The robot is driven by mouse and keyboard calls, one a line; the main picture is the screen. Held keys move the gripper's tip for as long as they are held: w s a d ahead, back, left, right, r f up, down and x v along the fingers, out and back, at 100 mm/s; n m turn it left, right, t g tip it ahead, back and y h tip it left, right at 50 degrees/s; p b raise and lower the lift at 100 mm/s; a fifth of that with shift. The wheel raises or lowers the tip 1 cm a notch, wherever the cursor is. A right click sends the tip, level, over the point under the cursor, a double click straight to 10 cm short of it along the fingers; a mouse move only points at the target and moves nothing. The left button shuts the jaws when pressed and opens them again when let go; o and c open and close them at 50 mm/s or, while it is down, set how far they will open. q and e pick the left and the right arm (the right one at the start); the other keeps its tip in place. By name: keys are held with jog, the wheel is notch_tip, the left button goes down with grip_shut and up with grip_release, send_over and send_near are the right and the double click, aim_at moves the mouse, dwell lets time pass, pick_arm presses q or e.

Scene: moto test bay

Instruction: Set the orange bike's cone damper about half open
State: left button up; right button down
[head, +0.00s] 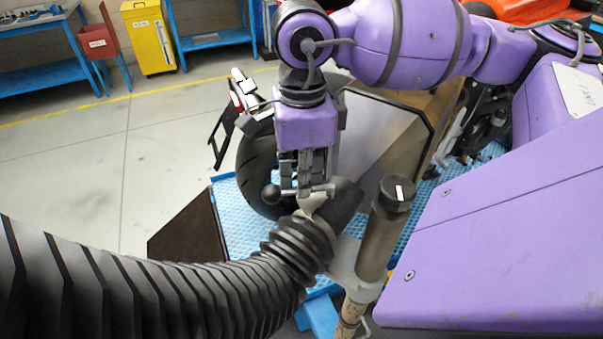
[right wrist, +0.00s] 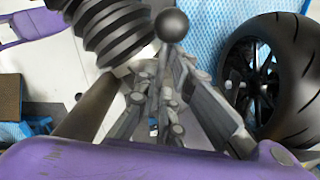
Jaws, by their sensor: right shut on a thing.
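My right gripper (head: 309,190) reaches down to the exhaust cone (head: 346,203) behind the bike's rear tyre (head: 252,165). Its fingers are shut on the damper lever, which ends in a black ball knob (head: 270,194) left of the fingertips. In the right wrist view, the ball knob (right wrist: 172,25) stands just past the fingertips (right wrist: 165,62); the gripped part is mostly hidden. A ribbed black hose (head: 170,290) joins the cone. The damper plate does not show, so its angle cannot be told. Orange bodywork (head: 520,10) shows at the top right. My left gripper is out of view.
A brownish post with a black, white-marked cap (head: 398,190) stands right of the cone. A blue grid mat (head: 235,225) and a dark ramp (head: 185,232) lie below. A yellow cabinet (head: 148,38) and blue benches stand behind. The floor at left is clear.

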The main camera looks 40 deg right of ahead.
jog(key=shift+s, duration=0.1)
jog(key=c, duration=1.9)
grip_release()
jog(key=shift+r, duration=0.55)
notch_tip(320, 180, up, 11)
jog(key=shift+f, duration=0.1)
